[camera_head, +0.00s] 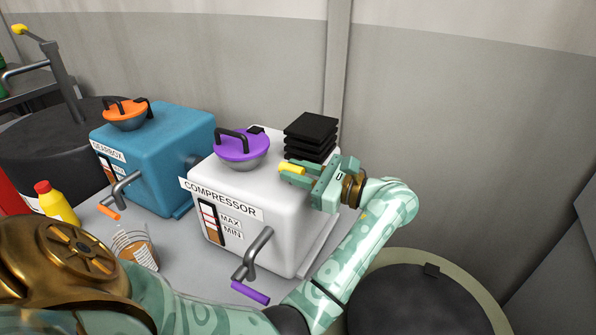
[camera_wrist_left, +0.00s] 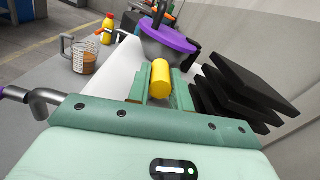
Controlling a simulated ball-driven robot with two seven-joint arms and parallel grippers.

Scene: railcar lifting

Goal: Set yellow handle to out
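A short yellow handle (camera_head: 291,168) sits at the tip of my left gripper (camera_head: 305,175), by the upper right edge of the white compressor box (camera_head: 275,215). In the left wrist view the yellow handle (camera_wrist_left: 160,85) lies between the two green fingers (camera_wrist_left: 160,92) and seems to fill the gap between them. My left gripper looks shut on it. What the handle is fixed to is hidden. Another yellow-tipped lever (camera_head: 19,29) stands on a grey post at the far left. My right gripper is not in view.
The compressor has a purple lid (camera_head: 242,145) and a purple-handled crank (camera_head: 250,292). A black stack (camera_head: 310,135) stands close behind my gripper. A blue gearbox box (camera_head: 160,160), a yellow bottle (camera_head: 57,205) and a glass jar (camera_head: 135,245) are at left.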

